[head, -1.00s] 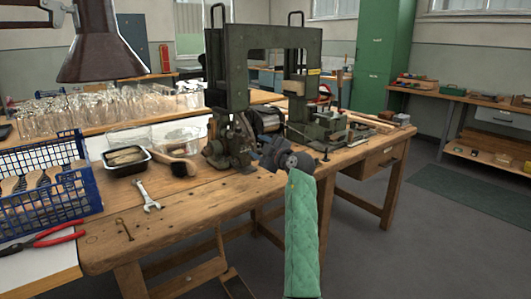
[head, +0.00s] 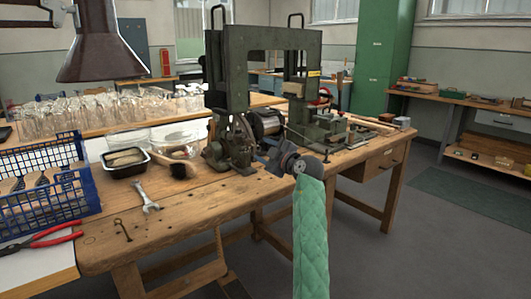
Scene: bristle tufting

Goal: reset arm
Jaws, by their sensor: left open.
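My left arm, in a green quilted sleeve, rises from the bottom of the head view. Its dark wrist and gripper (head: 268,155) point away from me, beside the front of the dark green tufting machine (head: 229,75). The jaws are small and partly lost against the machine, and I see nothing held in them. I cannot tell whether they touch the machine. A brush with dark bristles (head: 181,168) lies on the wooden bench (head: 190,203), left of the machine. My right gripper is not in view.
A blue crate (head: 45,205) with brushes stands at the left, with red pliers (head: 40,238) before it. A black tray (head: 126,162), a wrench (head: 147,197) and a bolt (head: 122,229) are on the bench. A lamp (head: 103,45) hangs above. Open floor lies right.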

